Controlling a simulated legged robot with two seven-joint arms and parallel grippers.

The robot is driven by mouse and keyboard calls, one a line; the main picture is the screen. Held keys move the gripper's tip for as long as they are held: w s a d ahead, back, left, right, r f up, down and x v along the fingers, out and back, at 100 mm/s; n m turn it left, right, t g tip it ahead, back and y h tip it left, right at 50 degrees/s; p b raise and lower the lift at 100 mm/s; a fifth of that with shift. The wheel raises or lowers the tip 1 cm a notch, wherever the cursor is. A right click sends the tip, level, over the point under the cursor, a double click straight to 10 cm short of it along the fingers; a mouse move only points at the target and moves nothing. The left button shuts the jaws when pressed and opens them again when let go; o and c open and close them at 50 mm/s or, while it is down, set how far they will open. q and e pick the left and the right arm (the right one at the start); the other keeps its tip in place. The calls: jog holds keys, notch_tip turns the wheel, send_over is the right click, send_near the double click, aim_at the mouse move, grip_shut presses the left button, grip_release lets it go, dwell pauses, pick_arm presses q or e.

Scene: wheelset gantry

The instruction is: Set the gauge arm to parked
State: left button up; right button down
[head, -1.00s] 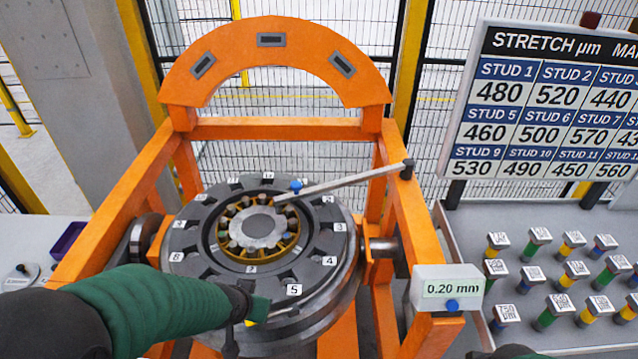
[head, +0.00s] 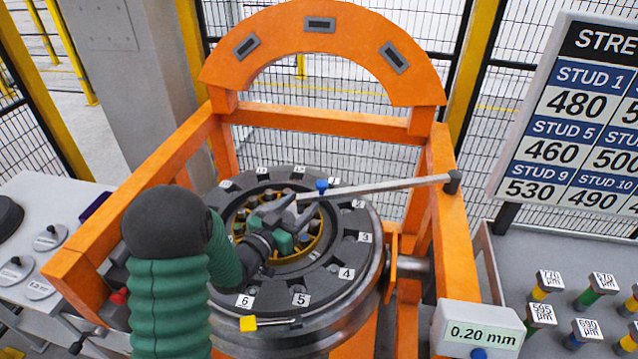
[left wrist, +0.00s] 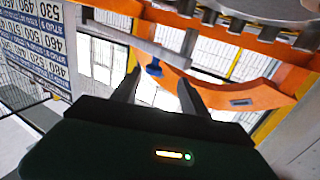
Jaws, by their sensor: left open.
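The gauge arm (head: 390,188) is a grey bar pivoted on the right orange post. It reaches left over the dark numbered disc (head: 325,285), with a blue knob (head: 321,186) near its free end. My left gripper (head: 300,206) is open and empty above the disc's hub, just left of and below the knob in the head view. In the left wrist view the knob (left wrist: 154,68) shows beyond and between the two spread fingertips (left wrist: 158,78), apart from them. My right gripper is out of view.
The orange gantry frame (head: 450,240) surrounds the disc, with an arch behind. A gauge box (head: 478,330) reading 0.20 mm sits at front right. A yellow-handled tool (head: 249,323) lies at the disc's front edge. Studs (head: 585,330) and a stretch board (head: 575,130) stand at right.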

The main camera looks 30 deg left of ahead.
aim_at(322, 190)
pick_arm(q)
jog(key=w+d, duration=0.1)
jog(key=w, duration=0.1)
jog(key=w+d, duration=0.1)
jog(key=w, duration=0.2)
jog(key=w+d+p, duration=0.1)
jog(key=w, duration=0.1)
jog(key=shift+w+r, duration=0.2)
jog(key=shift+r, duration=0.2)
jog(key=shift+w+a+f, duration=0.1)
jog(key=shift+w+a, duration=0.05)
jog(key=shift+w, duration=0.2)
jog(key=shift+w+a, duration=0.25)
jog(key=shift+a+f, duration=0.2)
jog(key=shift+a, duration=0.2)
jog(key=shift+d, duration=0.1)
jog(key=c, duration=0.3)
jog(key=shift+d+r, duration=0.15)
jog(key=shift+d, duration=0.2)
jog(key=c, duration=0.5)
jog(key=shift+c, duration=1.3)
jog(key=shift+a, duration=0.1)
grip_shut()
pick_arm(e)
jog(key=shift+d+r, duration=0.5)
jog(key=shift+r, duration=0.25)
pick_arm(q)
jog(key=shift+a, duration=0.1)
